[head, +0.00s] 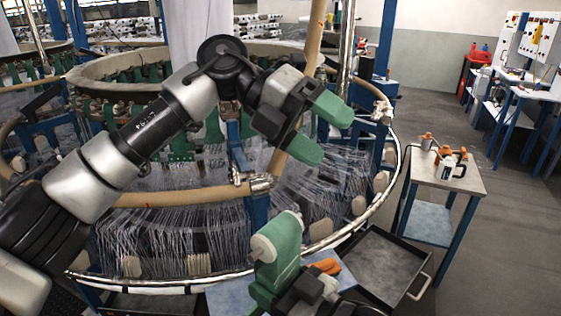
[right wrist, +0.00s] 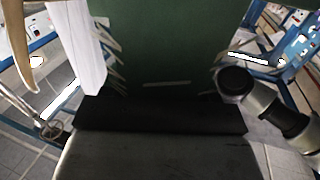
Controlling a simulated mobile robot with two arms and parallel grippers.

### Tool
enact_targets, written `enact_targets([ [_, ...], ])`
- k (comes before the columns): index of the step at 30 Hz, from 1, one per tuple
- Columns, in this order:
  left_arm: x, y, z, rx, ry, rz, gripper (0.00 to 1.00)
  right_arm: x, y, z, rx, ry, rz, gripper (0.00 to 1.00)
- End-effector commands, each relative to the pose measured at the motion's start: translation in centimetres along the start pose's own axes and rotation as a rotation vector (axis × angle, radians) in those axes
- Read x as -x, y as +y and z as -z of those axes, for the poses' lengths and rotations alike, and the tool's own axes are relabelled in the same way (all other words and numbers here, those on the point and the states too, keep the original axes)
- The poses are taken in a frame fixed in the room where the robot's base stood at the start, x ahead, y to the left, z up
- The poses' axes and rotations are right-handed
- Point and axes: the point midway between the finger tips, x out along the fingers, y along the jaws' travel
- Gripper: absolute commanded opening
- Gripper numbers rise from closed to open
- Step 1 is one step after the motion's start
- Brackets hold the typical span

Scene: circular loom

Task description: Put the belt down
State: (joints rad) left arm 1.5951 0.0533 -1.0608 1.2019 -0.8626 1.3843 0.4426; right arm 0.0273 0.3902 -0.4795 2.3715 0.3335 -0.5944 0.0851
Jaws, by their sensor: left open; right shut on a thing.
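My left gripper (head: 321,131) is open and empty in the head view, its green fingers apart in front of the loom's ring. My right gripper (head: 277,250) is low in the middle of the head view, its green fingers shut on a small pale, rounded thing (head: 262,248). I cannot tell whether this is the belt; most of it is hidden by the fingers. In the right wrist view the green finger fills the middle and hides the held thing. No belt can be made out elsewhere.
The circular loom (head: 165,197) with many threads fills the left and middle. A black tray (head: 385,262) and an orange thing (head: 326,266) lie at lower centre. A small table (head: 462,180) with bottles stands at right.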

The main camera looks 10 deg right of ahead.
Motion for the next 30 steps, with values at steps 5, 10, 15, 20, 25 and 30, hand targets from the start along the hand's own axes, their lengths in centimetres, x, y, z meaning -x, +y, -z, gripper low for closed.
enact_targets([
  [5, -0.9, -0.4, 4.2, -0.08, 0.179, -0.489, 0.78, 0.0, 0.0, 0.1, 0.0, 0.002, 0.0, 0.03],
  [10, 0.5, 0.2, 6.7, -0.082, 0.265, -0.839, 0.78, 0.0, 0.0, 0.1, 0.0, 0.002, 0.0, 0.03],
  [15, 1.7, 0.4, 7.8, -0.069, 0.296, -1.016, 0.78, 0.0, 0.0, 0.1, 0.0, 0.002, 0.0, 0.03],
  [20, 1.6, 1.2, 8.2, -0.064, 0.303, -1.053, 0.78, 0.0, 0.0, 0.1, 0.0, 0.002, 0.0, 0.03],
  [25, 0.3, 3.5, 8.9, -0.065, 0.306, -1.048, 0.78, 0.0, 0.0, 0.1, 0.0, 0.002, 0.0, 0.03],
  [30, -1.2, 6.4, 9.6, -0.065, 0.305, -1.048, 0.78, 0.0, 0.0, 0.1, 0.0, 0.002, 0.0, 0.03],
])
